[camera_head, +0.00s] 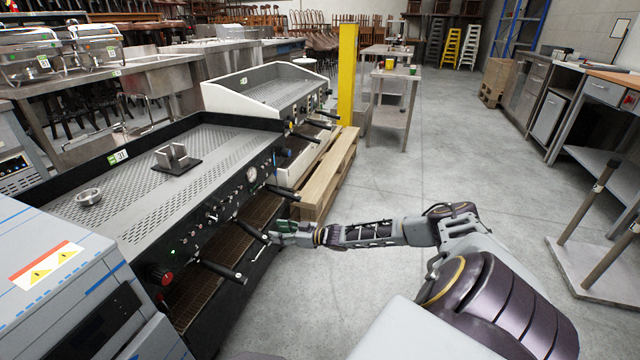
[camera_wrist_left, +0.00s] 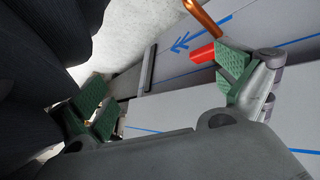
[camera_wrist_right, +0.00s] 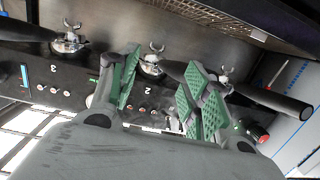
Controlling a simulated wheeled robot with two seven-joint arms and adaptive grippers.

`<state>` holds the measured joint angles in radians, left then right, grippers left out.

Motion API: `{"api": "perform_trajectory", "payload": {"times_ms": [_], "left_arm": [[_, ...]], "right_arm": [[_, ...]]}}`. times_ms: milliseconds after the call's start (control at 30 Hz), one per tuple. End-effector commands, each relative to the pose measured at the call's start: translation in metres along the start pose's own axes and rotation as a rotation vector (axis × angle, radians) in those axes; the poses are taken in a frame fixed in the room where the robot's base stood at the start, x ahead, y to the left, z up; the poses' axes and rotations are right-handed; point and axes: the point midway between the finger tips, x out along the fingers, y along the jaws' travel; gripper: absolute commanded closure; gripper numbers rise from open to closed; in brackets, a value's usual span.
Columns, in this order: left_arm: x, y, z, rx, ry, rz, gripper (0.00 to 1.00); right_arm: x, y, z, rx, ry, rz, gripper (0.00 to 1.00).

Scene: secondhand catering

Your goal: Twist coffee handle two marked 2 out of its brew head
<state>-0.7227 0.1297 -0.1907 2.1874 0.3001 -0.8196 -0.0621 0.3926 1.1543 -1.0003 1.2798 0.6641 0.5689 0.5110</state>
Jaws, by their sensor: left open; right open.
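My left gripper (camera_wrist_left: 165,88) is open and empty.
Another black handle (camera_head: 222,272) is nearer, and the handle by mark 3 (camera_wrist_right: 25,30) is on the other side. A blue-taped steel unit (camera_head: 50,270) stands at the lower left. A wooden pallet (camera_head: 328,180) lies beyond the machine.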

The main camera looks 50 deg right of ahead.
Motion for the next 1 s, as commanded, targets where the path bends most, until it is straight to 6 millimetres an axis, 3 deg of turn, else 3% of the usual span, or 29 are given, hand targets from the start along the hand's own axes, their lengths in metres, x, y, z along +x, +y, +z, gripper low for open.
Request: {"api": "perform_trajectory", "payload": {"times_ms": [500, 1000], "left_arm": [[0.016, -0.002, 0.009, -0.001, 0.021, 0.022, 0.0], [0.015, -0.002, 0.008, -0.001, 0.021, 0.021, 0.0]], "right_arm": [[0.024, -0.001, 0.001, 0.001, 0.0, -0.001, 0.52], [0.029, -0.001, 0.0, 0.0, 0.001, -0.001, 0.52]]}}
